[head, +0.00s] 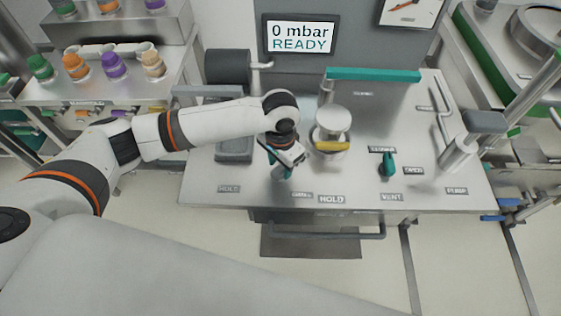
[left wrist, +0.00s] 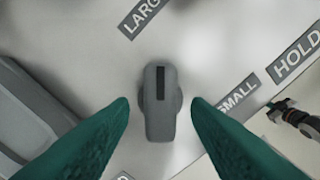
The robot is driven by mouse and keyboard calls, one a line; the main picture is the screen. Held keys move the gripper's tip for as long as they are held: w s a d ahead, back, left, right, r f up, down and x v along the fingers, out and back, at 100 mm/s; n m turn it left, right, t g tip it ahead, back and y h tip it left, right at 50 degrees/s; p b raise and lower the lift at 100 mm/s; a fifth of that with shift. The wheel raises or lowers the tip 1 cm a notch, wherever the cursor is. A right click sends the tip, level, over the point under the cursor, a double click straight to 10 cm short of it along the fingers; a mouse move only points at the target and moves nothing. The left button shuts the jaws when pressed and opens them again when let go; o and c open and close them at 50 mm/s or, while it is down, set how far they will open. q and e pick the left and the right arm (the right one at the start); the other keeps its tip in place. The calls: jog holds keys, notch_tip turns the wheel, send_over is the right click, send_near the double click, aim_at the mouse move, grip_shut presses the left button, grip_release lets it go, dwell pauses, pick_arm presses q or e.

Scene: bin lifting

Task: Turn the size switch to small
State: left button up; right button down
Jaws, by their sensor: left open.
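The size switch (left wrist: 160,115) is a grey knob with a dark stripe at one end. In the left wrist view its striped end points up the picture, toward the LARGE label (left wrist: 141,14); the SMALL label (left wrist: 238,97) is to its right. My left gripper (left wrist: 160,110) is open, its two green fingers on either side of the knob with gaps showing. In the head view my left gripper (head: 280,168) is over the front of the steel bench (head: 235,185) and hides the switch. My right gripper is not seen in the head view.
A round steel post (head: 332,122) with a yellow handle (head: 332,147) stands right of the gripper. A green vent knob (head: 387,164) is farther right. A grey raised block (left wrist: 30,105) lies left of the switch. A screen (head: 300,37) reads 0 mbar READY.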

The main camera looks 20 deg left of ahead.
pick_arm(q)
grip_shut()
jog(key=shift+r+m+p, duration=0.15)
jog(key=shift+m+p, duration=0.45)
jog(key=shift+p, duration=0.3)
jog(key=shift+m+p, duration=1.2)
jog(key=m+p, duration=0.2)
jog(key=m, duration=0.1)
jog(key=shift+m+p, duration=0.3)
jog(key=m+p, duration=0.1)
jog(key=m, duration=0.1)
jog(key=shift+m, duration=0.4)
jog(key=m+p, duration=0.1)
jog(key=m, duration=0.1)
jog(key=shift+m, duration=0.3)
jog(key=m+p, duration=0.1)
jog(key=m, duration=0.4)
jog(key=shift+w, duration=0.1)
jog(key=shift+m, duration=0.3)
